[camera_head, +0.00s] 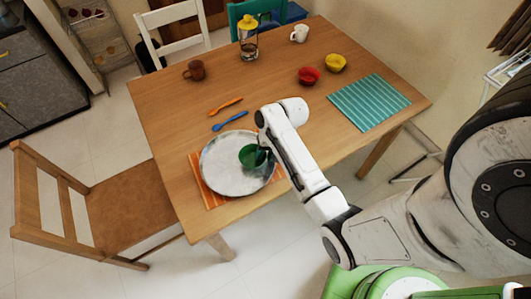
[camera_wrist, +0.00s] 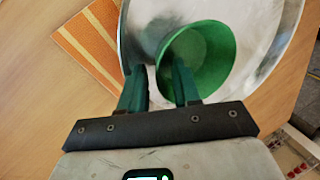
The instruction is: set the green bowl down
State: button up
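The green bowl (camera_head: 248,156) is over the right part of a large grey round plate (camera_head: 222,180). In the wrist view the bowl (camera_wrist: 212,55) shows its inside and seems empty. My gripper (camera_wrist: 158,75) straddles the bowl's near-left rim, with the right finger inside the bowl and the left finger outside. The fingers are apart, with a gap showing beside the bowl wall. The bowl seems to rest on the plate (camera_wrist: 272,60), but its underside is hidden. In the head view my arm hides most of the gripper.
An orange striped mat (camera_head: 196,180) lies under the plate. Orange (camera_head: 226,105) and blue (camera_head: 230,121) utensils lie behind it. Red (camera_head: 308,75) and yellow (camera_head: 335,63) bowls, a teal mat (camera_head: 369,102), mugs and a glass press (camera_head: 249,42) stand farther off. A wooden chair (camera_head: 120,205) is at left.

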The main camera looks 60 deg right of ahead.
jog(key=v, duration=1.1)
jog(key=s+a+n, duration=0.3)
jog(key=a, duration=0.3)
jog(key=s+a+n+g+h, duration=0.1)
jog(key=s+a+n, duration=0.1)
jog(key=a+n, duration=0.2)
jog(key=s+a+f+n+g+h, duration=0.1)
jog(key=s+a+n, duration=0.2)
jog(key=a, duration=0.5)
jog(key=shift+s+n, duration=0.3)
jog(key=shift+n, duration=0.1)
